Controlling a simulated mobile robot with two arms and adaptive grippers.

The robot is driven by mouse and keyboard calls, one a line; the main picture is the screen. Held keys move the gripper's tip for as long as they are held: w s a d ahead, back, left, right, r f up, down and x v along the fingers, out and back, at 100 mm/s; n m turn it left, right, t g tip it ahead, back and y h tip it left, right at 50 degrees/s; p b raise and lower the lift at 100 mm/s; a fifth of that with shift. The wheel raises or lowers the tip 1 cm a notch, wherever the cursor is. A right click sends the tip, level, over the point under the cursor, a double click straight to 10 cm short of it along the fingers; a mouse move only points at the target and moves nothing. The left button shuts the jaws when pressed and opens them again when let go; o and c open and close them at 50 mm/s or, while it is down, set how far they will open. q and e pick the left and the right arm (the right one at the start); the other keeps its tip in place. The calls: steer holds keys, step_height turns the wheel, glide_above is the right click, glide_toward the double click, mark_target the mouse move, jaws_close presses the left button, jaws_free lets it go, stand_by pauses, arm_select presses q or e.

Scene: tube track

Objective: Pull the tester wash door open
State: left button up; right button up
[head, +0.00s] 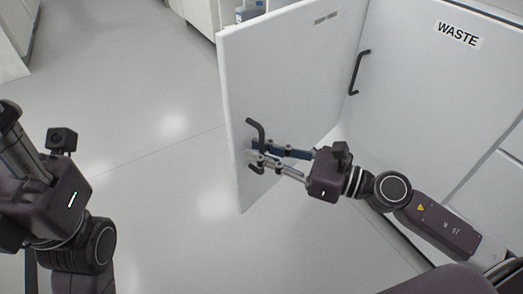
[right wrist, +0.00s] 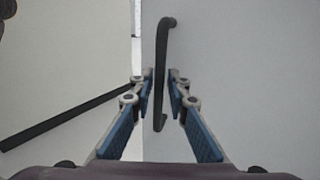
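The tester wash door (head: 290,75) is a white panel standing wide open, its free edge toward the left in the head view. Its small label is too blurred to read. The door's dark bar handle (head: 261,133) is upright on the face toward me. My right gripper (head: 250,155) has one finger on each side of the handle. In the right wrist view, the handle (right wrist: 162,60) runs between the fingertips, with narrow gaps that suggest the fingers are open around it; contact is not clear. My left arm is at the left of the head view, its fingertips out of sight.
A white cabinet front marked WASTE (head: 458,34), with its own dark handle (head: 358,72), stands to the right of the open door. Clear, shiny floor (head: 165,130) lies left of the door. White cabinets (head: 203,14) stand at the back.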

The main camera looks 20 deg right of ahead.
steer(key=v, duration=1.2)
stand_by(0.6)
